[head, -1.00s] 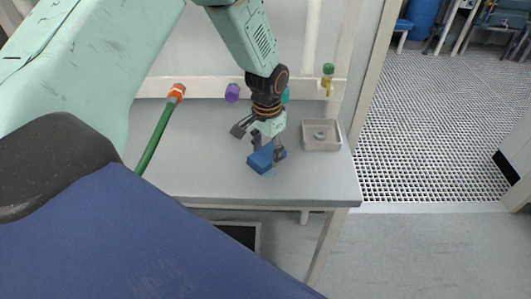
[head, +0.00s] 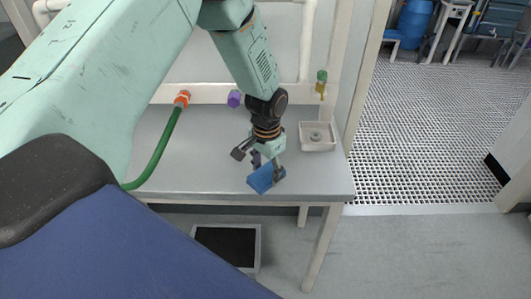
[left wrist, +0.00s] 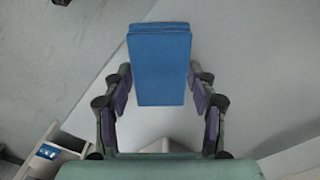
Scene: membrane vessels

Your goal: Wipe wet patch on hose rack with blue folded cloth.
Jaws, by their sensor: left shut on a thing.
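The blue folded cloth (head: 262,179) is held by my left gripper (head: 266,166) near the front edge of the grey bench top of the hose rack (head: 200,165). I cannot tell whether the cloth touches the surface. In the left wrist view the cloth (left wrist: 160,62) stands out between the two purple-padded fingers. A green hose (head: 158,150) with an orange end fitting (head: 182,98) lies at the left of the bench. I cannot make out a wet patch in either view. My right gripper is not in view.
A small pale tray (head: 304,148) with a round grey piece (head: 315,137) sits at the bench's right. A purple knob (head: 234,99) and a green-capped fitting (head: 321,77) are at the back rail. A dark-centred mat (head: 227,246) lies on the floor below.

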